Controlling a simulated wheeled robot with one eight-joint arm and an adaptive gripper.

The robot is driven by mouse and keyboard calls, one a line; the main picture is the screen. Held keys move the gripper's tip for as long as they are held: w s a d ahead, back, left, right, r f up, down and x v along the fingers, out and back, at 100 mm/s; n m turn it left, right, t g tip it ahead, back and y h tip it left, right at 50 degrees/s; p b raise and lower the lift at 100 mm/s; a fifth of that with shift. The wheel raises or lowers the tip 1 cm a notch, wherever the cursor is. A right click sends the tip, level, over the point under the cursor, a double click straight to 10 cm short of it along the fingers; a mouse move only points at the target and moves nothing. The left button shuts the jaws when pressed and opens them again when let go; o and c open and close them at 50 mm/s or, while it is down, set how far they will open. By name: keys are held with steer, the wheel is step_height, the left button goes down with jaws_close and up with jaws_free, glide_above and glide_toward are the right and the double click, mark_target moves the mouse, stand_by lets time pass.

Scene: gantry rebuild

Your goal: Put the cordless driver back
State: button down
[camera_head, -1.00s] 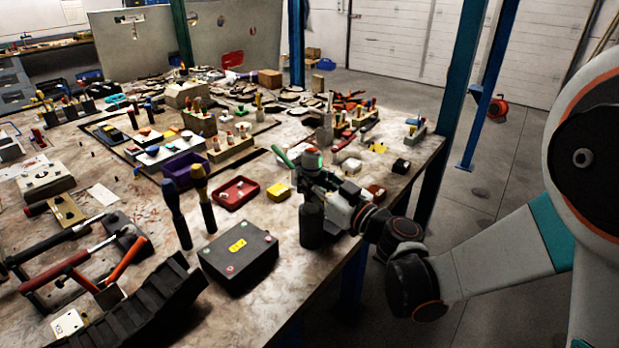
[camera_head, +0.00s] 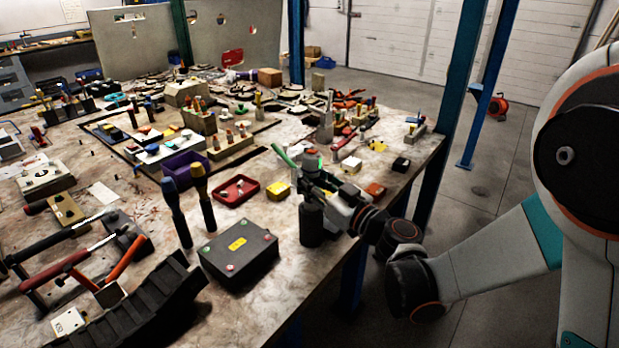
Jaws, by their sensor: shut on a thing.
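My gripper (camera_head: 318,185) is at the right front part of the workbench, just above a dark upright cylinder (camera_head: 311,224). It is shut on a small tool with a green and red top (camera_head: 311,156), which I take to be the cordless driver. Most of the tool is hidden by the fingers. The dark cylinder stands on the bench directly below the tool. I cannot tell whether the tool's lower end is inside it or only above it.
A black box with a yellow label (camera_head: 238,254) lies left of the cylinder. A red tray (camera_head: 236,190), a yellow block (camera_head: 278,190) and two upright screwdrivers (camera_head: 203,203) are nearby. A green-handled item (camera_head: 285,156) is close behind my gripper. The bench's right edge is close.

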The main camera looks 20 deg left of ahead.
steer(key=shift+f, duration=0.6)
stand_by(0.3)
steer(key=c, duration=1.1)
jaws_free()
steer(key=shift+d, duration=0.1)
steer(key=v, duration=1.2)
steer(key=shift+r, duration=0.1)
